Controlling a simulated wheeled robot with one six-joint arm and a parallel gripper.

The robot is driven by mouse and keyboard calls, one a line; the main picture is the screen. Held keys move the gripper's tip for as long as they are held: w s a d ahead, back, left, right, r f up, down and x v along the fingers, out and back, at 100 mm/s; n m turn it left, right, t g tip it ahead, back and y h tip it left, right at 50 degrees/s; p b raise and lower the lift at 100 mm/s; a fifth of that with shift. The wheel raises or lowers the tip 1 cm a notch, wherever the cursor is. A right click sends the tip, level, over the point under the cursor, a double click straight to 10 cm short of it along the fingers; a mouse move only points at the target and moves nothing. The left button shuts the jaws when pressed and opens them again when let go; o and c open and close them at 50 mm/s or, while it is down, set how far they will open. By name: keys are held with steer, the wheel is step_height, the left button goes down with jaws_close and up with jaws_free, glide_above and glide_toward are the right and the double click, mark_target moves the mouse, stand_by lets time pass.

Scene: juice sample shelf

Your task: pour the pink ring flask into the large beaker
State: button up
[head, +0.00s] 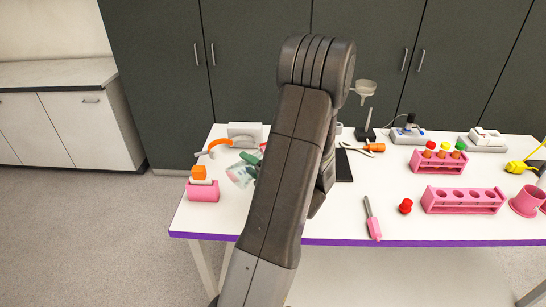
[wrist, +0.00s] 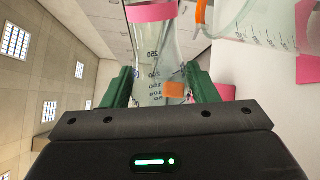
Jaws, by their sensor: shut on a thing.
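My gripper (wrist: 163,82) is shut on a clear glass flask (wrist: 152,55) with a pink band and dark volume marks, its green fingers on either side of the glass. The flask's far end is cut off by the top of the wrist view. A larger clear graduated vessel, apparently the large beaker (wrist: 262,22), is close by at the upper right of that view, partly cut off. In the head view my arm hides most of the gripper; green finger parts (head: 248,158) and some clear glass (head: 240,174) show left of it. I cannot make out any liquid flowing.

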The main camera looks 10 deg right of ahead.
steer(key=shift+w+d+r+m+p, duration=0.3)
steer(key=shift+m+p, duration=0.2)
steer(key=shift+p, duration=0.4)
steer(key=shift+s+r+m+p, duration=0.1)
steer(key=shift+r+m+p, duration=0.25)
steer(key=shift+p, duration=0.3)
stand_by(0.8)
steer(key=shift+r+m, duration=0.2)
steer(key=shift+m, duration=0.25)
stand_by(1.2)
steer(key=shift+d+f+m, duration=0.1)
steer(key=shift+m, duration=0.3)
stand_by(1.1)
